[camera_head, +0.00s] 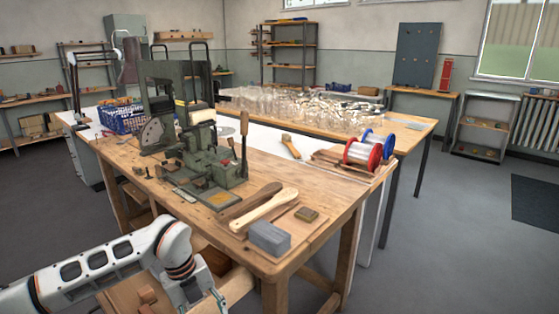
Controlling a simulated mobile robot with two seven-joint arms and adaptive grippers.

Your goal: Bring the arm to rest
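My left arm comes in from the lower left and bends down beside the near edge of the wooden workbench (330,215). My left gripper (204,302) hangs low at the bottom edge of the picture, in front of the bench and below its top. The frame cuts off part of it, so I cannot tell whether its fingers are open or shut. I see nothing clearly held in it. My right arm and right gripper are not in view.
On the bench stand a green tufting machine (210,155), a pale wooden brush handle (264,210), a grey block (269,238) and red and blue spools (362,152). Wooden blocks (147,294) lie on a shelf below.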

